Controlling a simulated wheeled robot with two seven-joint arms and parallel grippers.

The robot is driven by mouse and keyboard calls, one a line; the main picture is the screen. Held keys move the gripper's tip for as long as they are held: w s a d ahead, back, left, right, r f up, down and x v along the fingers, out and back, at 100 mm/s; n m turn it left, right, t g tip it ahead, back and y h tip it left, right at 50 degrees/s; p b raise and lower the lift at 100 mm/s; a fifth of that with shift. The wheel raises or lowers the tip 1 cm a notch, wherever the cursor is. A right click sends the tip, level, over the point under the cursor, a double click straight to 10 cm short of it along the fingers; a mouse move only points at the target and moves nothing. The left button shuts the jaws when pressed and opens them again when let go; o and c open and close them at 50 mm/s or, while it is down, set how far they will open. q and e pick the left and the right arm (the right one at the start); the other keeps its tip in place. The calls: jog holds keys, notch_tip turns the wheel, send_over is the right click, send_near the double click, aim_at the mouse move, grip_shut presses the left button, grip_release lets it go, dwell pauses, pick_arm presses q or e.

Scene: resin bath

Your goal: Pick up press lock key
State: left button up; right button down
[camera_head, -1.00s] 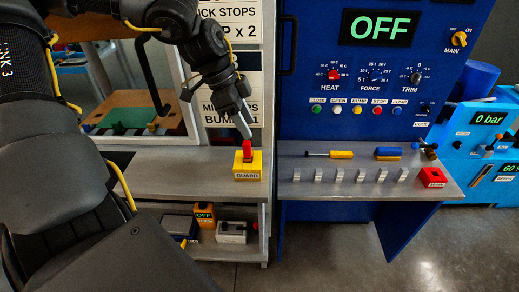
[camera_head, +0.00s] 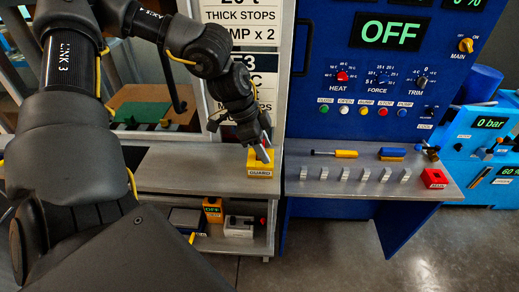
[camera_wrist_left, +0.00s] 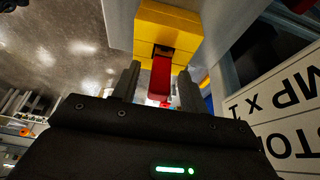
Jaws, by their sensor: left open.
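The yellow GUARD block (camera_head: 260,172) sits on the grey shelf left of the blue press panel. A red key stands in its slot, largely hidden by my left gripper (camera_head: 262,150) in the head view. In the left wrist view the red key (camera_wrist_left: 160,78) projects from the yellow block (camera_wrist_left: 168,32). My left gripper (camera_wrist_left: 155,88) is open, with one finger on each side of the key. I cannot tell whether the fingers touch it. My right gripper is not in view.
The press panel (camera_head: 340,135) has knobs and coloured buttons. Its ledge holds a yellow-handled tool (camera_head: 345,154), a row of metal pieces and a red MAIN block (camera_head: 433,178). Small boxes stand on the lower shelf. A pale sign board (camera_wrist_left: 285,115) is close to the gripper's right.

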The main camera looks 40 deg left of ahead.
pick_arm(q)
jog(key=shift+d+r, duration=0.1)
jog(key=shift+d, duration=0.15)
jog(key=shift+s+a, duration=0.15)
jog(key=shift+a, duration=0.15)
jog(key=c, duration=0.5)
jog(key=shift+d, duration=0.1)
grip_shut()
